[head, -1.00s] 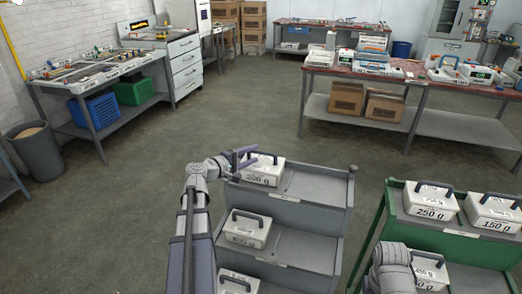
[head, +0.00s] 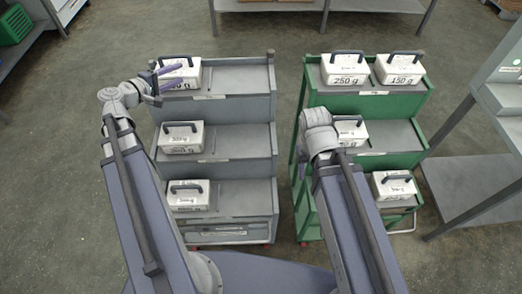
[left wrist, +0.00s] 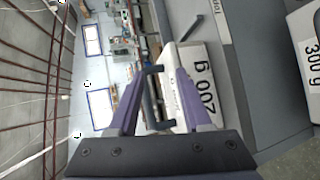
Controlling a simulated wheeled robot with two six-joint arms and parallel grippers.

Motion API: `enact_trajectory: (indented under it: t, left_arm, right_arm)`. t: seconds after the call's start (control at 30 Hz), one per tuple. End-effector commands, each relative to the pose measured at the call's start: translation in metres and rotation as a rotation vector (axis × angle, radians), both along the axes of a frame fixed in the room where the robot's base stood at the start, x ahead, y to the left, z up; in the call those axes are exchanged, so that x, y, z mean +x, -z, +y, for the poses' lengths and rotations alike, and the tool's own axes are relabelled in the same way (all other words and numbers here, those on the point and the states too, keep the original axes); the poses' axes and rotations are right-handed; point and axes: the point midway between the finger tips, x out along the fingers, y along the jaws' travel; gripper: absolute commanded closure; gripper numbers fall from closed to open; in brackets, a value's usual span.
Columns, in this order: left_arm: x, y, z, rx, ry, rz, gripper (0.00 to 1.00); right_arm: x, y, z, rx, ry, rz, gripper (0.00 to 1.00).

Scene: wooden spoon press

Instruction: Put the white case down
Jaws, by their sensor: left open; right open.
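The white case (head: 190,72) sits on the top level of the grey cart (head: 240,75), at its left end. Its dark handle stands up on top. In the left wrist view the case (left wrist: 190,65) bears a 200 g label, and its handle (left wrist: 152,105) lies between the fingers. My left gripper (head: 178,76) is open at the handle; its purple fingers (left wrist: 158,88) stand apart on either side of it. My right arm reaches over the green cart (head: 370,100); its gripper fingers are hidden behind the wrist.
White cases marked 300 g (head: 181,137) and another (head: 188,194) sit on the lower grey levels. The green cart holds 250 g (head: 343,70) and 150 g (head: 400,69) cases on top, and others below. The top grey level is bare right of the case.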

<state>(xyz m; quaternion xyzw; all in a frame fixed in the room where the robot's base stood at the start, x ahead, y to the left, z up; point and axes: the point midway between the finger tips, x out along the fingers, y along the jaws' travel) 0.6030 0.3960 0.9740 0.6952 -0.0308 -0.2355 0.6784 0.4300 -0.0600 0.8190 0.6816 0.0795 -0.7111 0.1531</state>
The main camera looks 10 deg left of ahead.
Motion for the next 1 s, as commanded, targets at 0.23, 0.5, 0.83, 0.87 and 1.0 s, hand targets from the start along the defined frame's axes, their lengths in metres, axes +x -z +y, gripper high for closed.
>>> enact_trajectory:
  t: [0.23,0.5,0.83,0.87,1.0]
  left_arm:
    - [-0.013,0.07,-0.168,0.31,0.439,0.228,0.51]
    - [-0.085,0.133,-0.287,0.737,0.904,0.447,0.51]
    - [-0.159,0.157,-0.332,1.226,1.255,0.616,0.51]
    - [-0.163,0.157,-0.333,1.255,1.269,0.623,0.51]
    - [-0.172,0.156,-0.336,1.339,1.309,0.646,0.51]
  right_arm:
    - [0.0,0.0,0.0,0.0,0.0,0.0,0.5]
    - [0.0,0.0,0.0,0.0,0.0,0.0,0.5]
    - [0.0,0.0,0.0,0.0,0.0,0.0,0.5]
    - [0.0,0.0,0.0,0.0,0.0,0.0,0.5]
    - [0.0,0.0,0.0,0.0,0.0,0.0,0.5]
